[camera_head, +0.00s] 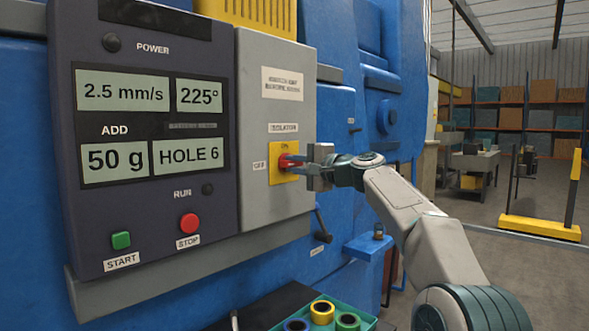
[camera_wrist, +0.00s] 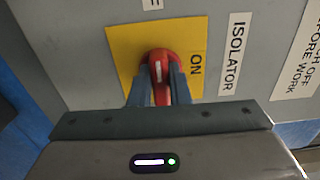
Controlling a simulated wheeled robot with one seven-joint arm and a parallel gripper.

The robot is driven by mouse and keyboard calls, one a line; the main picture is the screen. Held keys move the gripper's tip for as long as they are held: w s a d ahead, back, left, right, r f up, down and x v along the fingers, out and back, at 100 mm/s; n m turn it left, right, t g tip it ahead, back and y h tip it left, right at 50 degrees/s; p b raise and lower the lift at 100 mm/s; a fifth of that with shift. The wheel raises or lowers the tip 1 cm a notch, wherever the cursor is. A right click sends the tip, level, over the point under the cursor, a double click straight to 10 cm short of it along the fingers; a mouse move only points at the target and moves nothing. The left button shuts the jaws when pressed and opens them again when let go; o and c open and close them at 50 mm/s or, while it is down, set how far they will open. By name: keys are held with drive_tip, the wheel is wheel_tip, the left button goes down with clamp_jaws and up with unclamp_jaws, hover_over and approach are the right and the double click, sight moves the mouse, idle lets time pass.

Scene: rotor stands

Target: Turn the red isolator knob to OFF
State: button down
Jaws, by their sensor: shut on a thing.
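The red isolator knob (camera_head: 290,161) sits on a yellow plate (camera_head: 283,176) on the grey isolator box (camera_head: 262,90), right of the dark control panel. In the wrist view the knob (camera_wrist: 163,68) shows a white mark on its handle, and the yellow plate (camera_wrist: 120,45) carries the word ON at its right side. My gripper (camera_head: 296,163) reaches in from the right in the head view. Its fingers (camera_wrist: 159,88) are shut on the knob's handle, one on each side. The OFF label (camera_head: 260,166) is left of the plate. The handle points roughly along the fingers; its exact setting is hard to tell.
The control panel (camera_head: 145,130) has a green START button (camera_head: 121,240) and a red STOP button (camera_head: 189,223). A teal tray (camera_head: 368,322) with coloured rings stands below. Open floor lies at right.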

idle(0.4)
drive_tip(key=c, duration=1.4)
unclamp_jaws()
drive_tip(key=shift+d, duration=0.1)
drive_tip(key=shift+o, duration=0.2)
drive_tip(key=b+v, duration=0.5)
drive_tip(key=v, duration=0.8)
drive_tip(key=shift+s+d, duration=0.2)
drive_tip(key=shift+d, duration=0.05)
